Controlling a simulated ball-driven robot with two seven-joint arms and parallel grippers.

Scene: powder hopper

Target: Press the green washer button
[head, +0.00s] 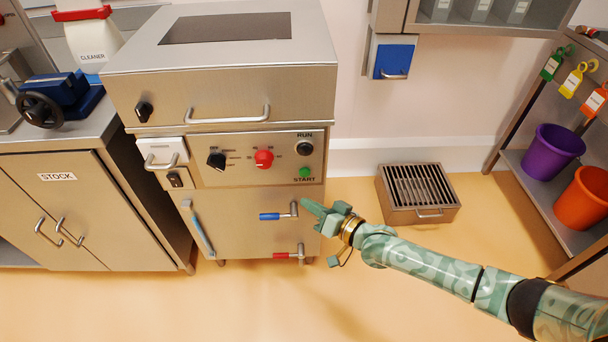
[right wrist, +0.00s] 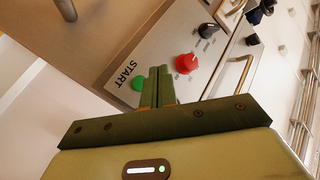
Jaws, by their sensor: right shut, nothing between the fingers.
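The green button (head: 305,172), labelled START, sits at the lower right of the steel machine's control panel (head: 235,163). It also shows in the right wrist view (right wrist: 138,84), just left of my fingertips and partly hidden by them. My right gripper (head: 308,205) is shut and empty, its fingers pointing at the machine front. In the head view its tips appear just below the green button. I cannot tell whether they touch anything. My left gripper is not in view.
The panel also has a red knob (head: 263,158), a black knob (head: 217,160) and a dark RUN lamp (head: 304,148). Below are a blue-handled lever (head: 277,216) and a red-handled lever (head: 289,254). A grated steel box (head: 418,193) stands on the floor to the right.

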